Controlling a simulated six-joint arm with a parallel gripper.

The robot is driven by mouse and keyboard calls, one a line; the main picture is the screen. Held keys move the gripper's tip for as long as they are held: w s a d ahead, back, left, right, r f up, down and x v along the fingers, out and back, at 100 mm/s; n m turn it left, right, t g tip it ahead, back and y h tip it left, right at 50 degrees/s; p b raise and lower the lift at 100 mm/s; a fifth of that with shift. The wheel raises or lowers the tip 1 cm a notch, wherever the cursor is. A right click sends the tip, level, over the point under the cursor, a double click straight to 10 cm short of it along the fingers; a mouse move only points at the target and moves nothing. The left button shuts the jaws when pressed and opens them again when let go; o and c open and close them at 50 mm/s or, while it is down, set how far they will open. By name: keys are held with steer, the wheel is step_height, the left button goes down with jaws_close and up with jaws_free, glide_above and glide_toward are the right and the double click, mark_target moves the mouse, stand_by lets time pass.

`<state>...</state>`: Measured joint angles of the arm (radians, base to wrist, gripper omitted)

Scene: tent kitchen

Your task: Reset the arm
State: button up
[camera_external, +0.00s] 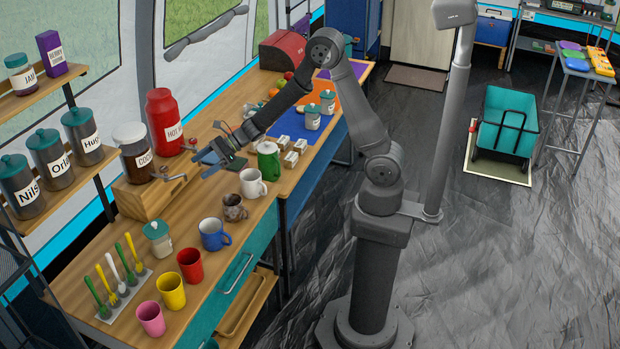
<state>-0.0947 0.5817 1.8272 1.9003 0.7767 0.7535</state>
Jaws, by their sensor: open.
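My gripper (208,172) is at the end of my arm, above the wooden counter (217,265). It is open, and I see nothing between its fingers. It is close to the cocoa dispenser (137,160) on its wooden stand and to the left of the green pot (268,160). A white mug (252,183) is to its lower right. My arm is bent at the elbow and reaches left from its column over the counter.
Mugs and cups, including a blue mug (213,234) and a red cup (190,265), line the counter's front. A red hot-drink dispenser (166,120) stands behind. Shelf jars (83,136) are at left. A teal cart (504,125) stands right; the dark floor between is clear.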

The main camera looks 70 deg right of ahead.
steer(key=w+d+f+m+t+h, duration=0.1)
steer(key=d+m+h, duration=0.4)
steer(key=d, duration=1.6)
steer(key=w+d+f+m+t+h, duration=0.1)
steer(key=d+m+t+h, duration=0.3)
steer(key=d, duration=1.6)
steer(key=shift+w+d+f+m+h, duration=0.3)
steer(key=shift+d+f+m+h, duration=0.1)
steer(key=shift+f+h, duration=0.2)
steer(key=shift+o, duration=0.4)
